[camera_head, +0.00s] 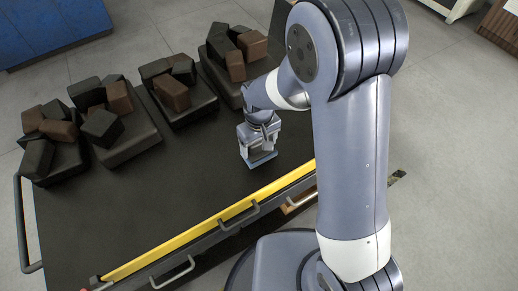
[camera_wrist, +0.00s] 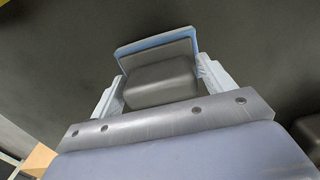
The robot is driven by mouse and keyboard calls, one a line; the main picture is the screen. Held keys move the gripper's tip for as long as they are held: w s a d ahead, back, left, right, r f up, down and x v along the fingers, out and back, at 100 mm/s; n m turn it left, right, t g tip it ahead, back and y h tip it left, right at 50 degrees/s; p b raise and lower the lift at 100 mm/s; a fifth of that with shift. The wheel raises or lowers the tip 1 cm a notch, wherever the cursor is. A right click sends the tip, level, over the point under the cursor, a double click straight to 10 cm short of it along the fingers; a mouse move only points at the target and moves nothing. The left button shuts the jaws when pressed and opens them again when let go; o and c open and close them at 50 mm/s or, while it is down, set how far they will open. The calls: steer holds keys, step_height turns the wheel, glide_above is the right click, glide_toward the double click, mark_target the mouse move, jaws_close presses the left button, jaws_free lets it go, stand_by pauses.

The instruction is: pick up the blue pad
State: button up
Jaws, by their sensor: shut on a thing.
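The blue pad (camera_wrist: 154,40) shows in the wrist view as a light blue slab with a grey inner face, between the fingertips. In the head view the blue pad (camera_head: 262,159) is at the lower end of my gripper (camera_head: 258,150), above the dark table top. My gripper (camera_wrist: 160,75) is shut on it, one pale finger on each side. A dark grey block-like shape sits between the fingers behind the pad; I cannot tell whether it is part of it. The gap between pad and table is hard to judge.
The dark table (camera_head: 200,185) has a yellow strip (camera_head: 210,222) and metal handles along its near edge. Several dark trays heaped with black and brown blocks (camera_head: 173,93) stand along the far side. The table's middle is clear. A blue cabinet (camera_head: 45,30) stands at the back left.

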steer(key=shift+c, duration=0.8)
step_height(320, 180, up, 10)
steer(key=shift+p, duration=1.1)
